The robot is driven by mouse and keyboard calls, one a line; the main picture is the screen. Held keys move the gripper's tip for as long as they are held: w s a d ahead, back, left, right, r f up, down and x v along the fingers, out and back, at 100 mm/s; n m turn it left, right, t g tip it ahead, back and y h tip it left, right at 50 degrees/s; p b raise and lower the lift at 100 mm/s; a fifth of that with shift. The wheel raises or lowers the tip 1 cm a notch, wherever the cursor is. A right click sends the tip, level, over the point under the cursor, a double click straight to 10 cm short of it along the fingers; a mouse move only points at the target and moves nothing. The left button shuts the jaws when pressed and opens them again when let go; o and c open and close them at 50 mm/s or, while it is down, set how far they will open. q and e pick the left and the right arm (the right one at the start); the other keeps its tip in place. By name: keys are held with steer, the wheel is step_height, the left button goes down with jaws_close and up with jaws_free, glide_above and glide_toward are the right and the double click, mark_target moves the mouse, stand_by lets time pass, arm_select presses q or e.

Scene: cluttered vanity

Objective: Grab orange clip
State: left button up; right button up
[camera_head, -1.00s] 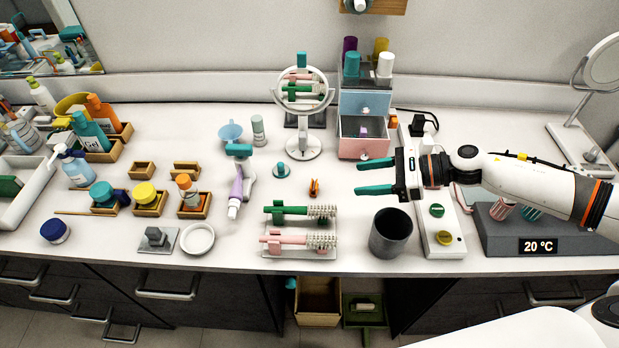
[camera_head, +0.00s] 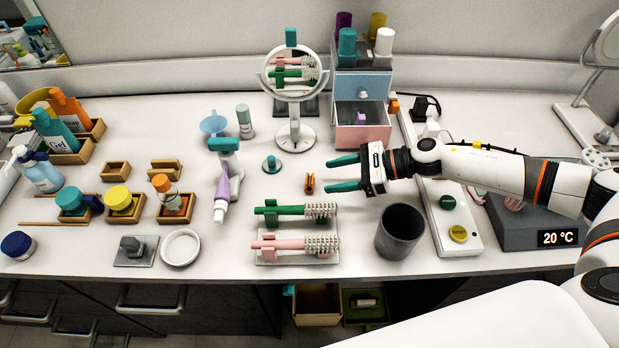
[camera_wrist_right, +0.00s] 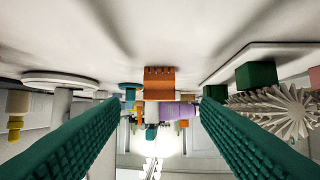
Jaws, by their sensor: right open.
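The small orange clip (camera_head: 310,183) stands on the white counter in the head view, between the mirror stand and the hairbrushes. In the right wrist view the orange clip (camera_wrist_right: 159,84) shows in the middle, ahead of and between the two teal fingers. My right gripper (camera_head: 343,174) is open and empty, just to the right of the clip, with its fingers pointing left toward it. The clip is apart from both fingers. My left gripper is in neither view.
A green brush (camera_head: 293,210) and a pink brush (camera_head: 290,245) lie on a rack in front of the clip. A dark cup (camera_head: 399,232) stands below my right gripper. The round mirror (camera_head: 294,137) and pink drawer box (camera_head: 372,136) stand behind. A teal-topped stopper (camera_head: 271,164) is left of the clip.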

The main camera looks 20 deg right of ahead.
mark_target(313, 179)
steer(key=shift+x, duration=0.85)
steer(key=p+x, duration=0.2)
steer(key=x, duration=0.2)
steer(key=shift+a, duration=0.1)
steer(key=shift+w+a+f, duration=0.3)
steer(key=shift+a, duration=0.1)
steer(key=c, duration=1)
